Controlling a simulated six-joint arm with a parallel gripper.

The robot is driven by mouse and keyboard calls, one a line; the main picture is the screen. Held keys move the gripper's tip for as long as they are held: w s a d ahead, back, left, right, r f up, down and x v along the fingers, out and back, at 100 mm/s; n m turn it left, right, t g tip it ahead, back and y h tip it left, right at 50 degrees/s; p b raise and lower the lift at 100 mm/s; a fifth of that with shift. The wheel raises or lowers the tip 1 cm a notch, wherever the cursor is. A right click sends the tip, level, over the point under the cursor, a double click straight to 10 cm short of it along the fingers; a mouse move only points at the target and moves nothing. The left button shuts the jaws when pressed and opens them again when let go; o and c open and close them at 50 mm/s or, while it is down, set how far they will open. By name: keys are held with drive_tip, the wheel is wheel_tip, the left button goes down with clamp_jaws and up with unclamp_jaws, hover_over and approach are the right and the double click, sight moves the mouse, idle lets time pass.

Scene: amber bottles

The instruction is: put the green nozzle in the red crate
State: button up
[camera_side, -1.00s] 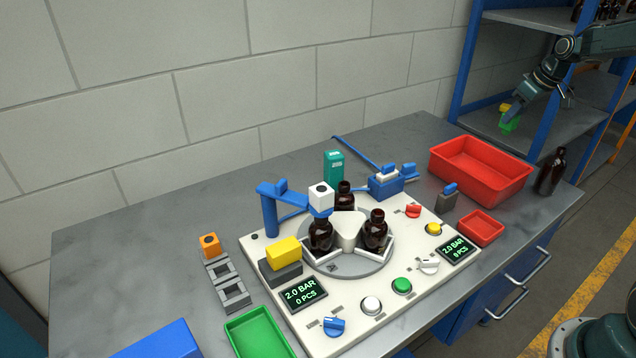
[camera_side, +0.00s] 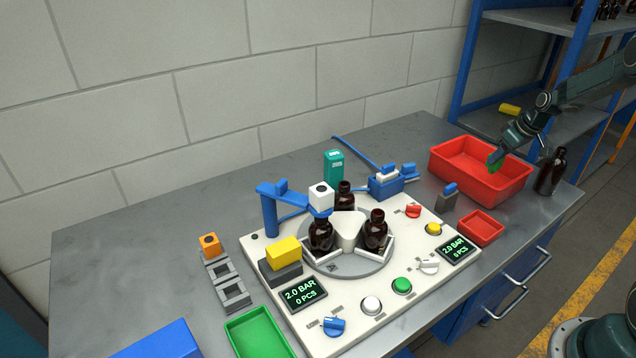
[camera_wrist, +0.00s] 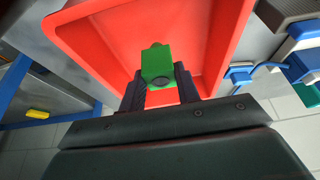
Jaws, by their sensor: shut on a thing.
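My gripper (camera_side: 496,156) is shut on the green nozzle (camera_side: 494,166) and holds it over the large red crate (camera_side: 458,167). In the wrist view the green nozzle (camera_wrist: 156,64) sits between the two dark fingers of my gripper (camera_wrist: 159,88), with the red crate (camera_wrist: 90,42) below and around it. The crate looks empty apart from the part hidden behind the nozzle and gripper. How high the nozzle is above the crate floor is hard to tell.
A dark bottle (camera_side: 550,172) stands close to the crate's right side. A small red tray (camera_side: 481,228) and a grey block with a blue top (camera_side: 448,196) are in front. A yellow nozzle (camera_side: 510,109) lies on the shelf behind; it also shows in the wrist view (camera_wrist: 38,114).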

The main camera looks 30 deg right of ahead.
sight(501, 162)
drive_tip(key=shift+f, duration=2.15)
drive_tip(key=shift+f, duration=0.15)
drive_tip(key=o, duration=1)
drive_tip(key=shift+c, duration=0.2)
drive_tip(key=v, duration=1.2)
drive_tip(key=shift+a+r, duration=0.1)
drive_tip(key=shift+r, duration=0.15)
